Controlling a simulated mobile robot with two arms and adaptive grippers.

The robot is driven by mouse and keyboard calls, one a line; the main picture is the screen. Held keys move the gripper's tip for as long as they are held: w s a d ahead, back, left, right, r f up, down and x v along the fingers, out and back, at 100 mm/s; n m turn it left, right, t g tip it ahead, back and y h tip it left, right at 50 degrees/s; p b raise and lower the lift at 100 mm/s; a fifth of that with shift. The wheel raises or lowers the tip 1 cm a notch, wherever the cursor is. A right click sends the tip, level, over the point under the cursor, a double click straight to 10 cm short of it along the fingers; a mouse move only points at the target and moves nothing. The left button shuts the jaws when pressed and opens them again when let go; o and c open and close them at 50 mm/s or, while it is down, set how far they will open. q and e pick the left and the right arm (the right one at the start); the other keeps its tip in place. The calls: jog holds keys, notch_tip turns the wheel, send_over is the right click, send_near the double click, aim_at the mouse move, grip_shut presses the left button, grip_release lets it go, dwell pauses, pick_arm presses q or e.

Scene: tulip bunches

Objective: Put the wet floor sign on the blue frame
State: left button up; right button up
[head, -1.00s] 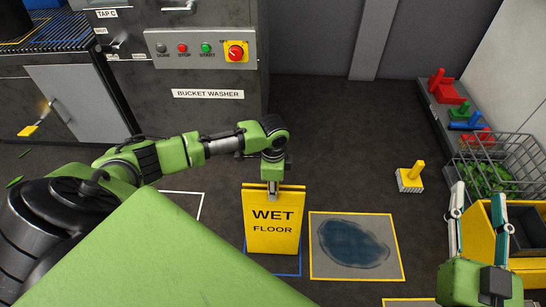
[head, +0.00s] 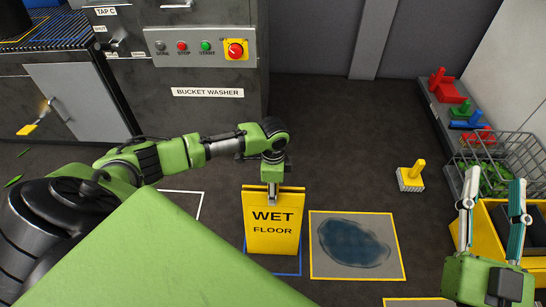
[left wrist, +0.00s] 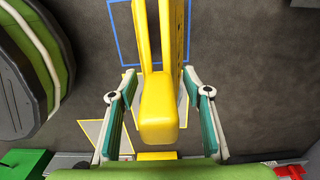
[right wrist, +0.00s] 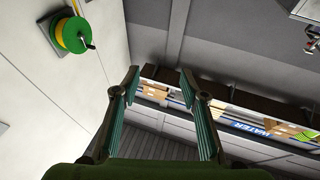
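The yellow wet floor sign (head: 272,236) stands upright over the blue frame (head: 272,274) on the floor, whose outline shows at its left and front. Whether its feet touch the floor is hard to tell. My left gripper (head: 272,193) is at the sign's top edge. In the left wrist view its fingers (left wrist: 160,72) are spread on both sides of the sign's yellow top (left wrist: 158,115), with gaps beside it. The blue frame (left wrist: 113,35) also shows there. My right gripper (head: 493,181) is open and empty at the right; its fingers (right wrist: 159,73) are apart.
A yellow-edged square with a dark puddle (head: 355,243) lies right of the sign. A white frame (head: 203,205) is left. A yellow-handled block (head: 411,178) stands behind right. A wire basket (head: 500,150) and yellow bin (head: 482,215) are near my right gripper. The bucket washer (head: 210,75) stands behind.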

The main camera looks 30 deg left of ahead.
pick_arm(q)
jog(key=shift+r, duration=0.2)
notch_tip(320, 180, up, 3)
jog(key=shift+p, duration=0.8)
notch_tip(320, 180, up, 3)
jog(key=shift+f+p, duration=0.15)
jog(key=shift+p, duration=0.45)
pick_arm(e)
notch_tip(320, 180, down, 12)
jog(key=d+g+h, duration=0.2)
jog(key=g, duration=0.5)
pick_arm(q)
notch_tip(320, 180, up, 3)
jog(key=shift+f+p, duration=0.15)
jog(key=shift+p, duration=0.4)
notch_tip(320, 180, up, 3)
jog(key=shift+r+p, duration=0.1)
jog(key=shift+p, duration=0.5)
jog(key=shift+r, duration=0.1)
pick_arm(e)
jog(key=s+d+f+g+h, duration=0.1)
jog(key=s+f+g, duration=0.2)
jog(key=s+f, duration=0.1)
jog(key=s+d+f+g+h, duration=0.1)
jog(key=s+d+f+g, duration=0.1)
jog(key=s+f, duration=0.3)
notch_tip(320, 180, down, 2)
jog(key=shift+s+d+f+m+g, duration=0.1)
jog(key=shift+s+d+m+g, duration=0.2)
jog(key=shift+g, duration=0.4)
